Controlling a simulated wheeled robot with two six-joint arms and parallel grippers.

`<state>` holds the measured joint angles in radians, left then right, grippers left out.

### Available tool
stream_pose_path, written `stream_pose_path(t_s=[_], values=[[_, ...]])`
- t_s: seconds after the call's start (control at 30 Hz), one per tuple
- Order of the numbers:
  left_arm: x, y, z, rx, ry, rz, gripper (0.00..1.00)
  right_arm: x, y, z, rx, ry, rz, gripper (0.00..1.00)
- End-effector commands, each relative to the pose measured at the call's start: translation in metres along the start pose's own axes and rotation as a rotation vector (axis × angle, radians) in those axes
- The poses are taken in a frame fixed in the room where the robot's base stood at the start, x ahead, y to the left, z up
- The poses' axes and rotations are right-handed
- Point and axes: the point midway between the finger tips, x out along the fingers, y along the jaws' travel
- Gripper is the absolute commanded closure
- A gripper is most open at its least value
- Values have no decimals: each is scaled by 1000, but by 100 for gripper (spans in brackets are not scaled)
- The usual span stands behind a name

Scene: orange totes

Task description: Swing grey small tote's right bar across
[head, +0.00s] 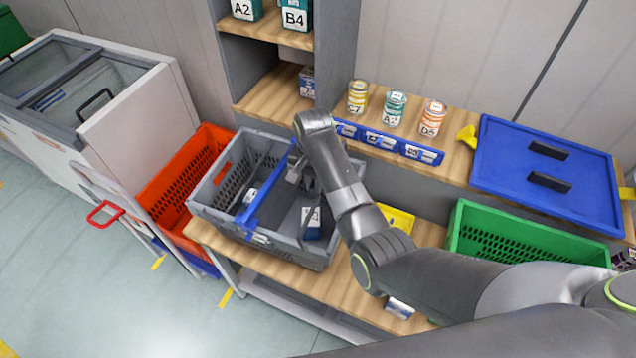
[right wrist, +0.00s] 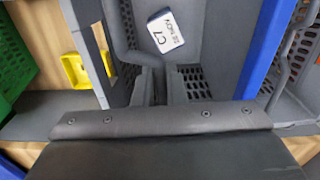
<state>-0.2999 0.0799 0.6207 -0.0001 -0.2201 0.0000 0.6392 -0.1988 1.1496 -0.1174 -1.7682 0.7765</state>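The grey small tote (head: 214,213) stands on the wooden shelf in the head view. A blue bar (head: 262,196) crosses it near its middle from back to front; it also shows at right in the right wrist view (right wrist: 264,50). At left there, a blue strip (right wrist: 100,62) runs along the tote's right side; I cannot tell whether it is the right bar. A white-labelled box (head: 312,222), marked C7 in the wrist view (right wrist: 166,32), lies inside. My right gripper (head: 300,178) reaches down over the tote's back right. Its fingers (right wrist: 158,88) are close together, with nothing visible between them.
A red-orange crate (head: 178,187) is left of the tote. A green crate (head: 480,222) and a yellow item (head: 398,218) are to its right.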

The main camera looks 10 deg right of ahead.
Motion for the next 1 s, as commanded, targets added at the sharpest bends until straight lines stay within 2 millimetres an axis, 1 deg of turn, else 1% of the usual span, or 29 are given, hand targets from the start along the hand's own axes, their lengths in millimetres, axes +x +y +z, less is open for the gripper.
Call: stream_pose_path(t_s=[0.03,0.33,0.6,0.83,0.87,1.0], values=[[3,0,0,0,0,0,45,4,-1,1,0,-3,3,93],[3,0,0,0,0,0,45,4,-2,0,1,-2,3,93],[16,1,2,0,0,0,45,20,-11,0,1,-2,3,93],[15,1,2,0,0,0,45,20,-12,0,1,-2,3,93],[15,1,2,0,0,0,45,20,-12,0,1,-1,3,85],[15,1,2,0,0,0,45,19,-12,0,1,-1,2,67]])
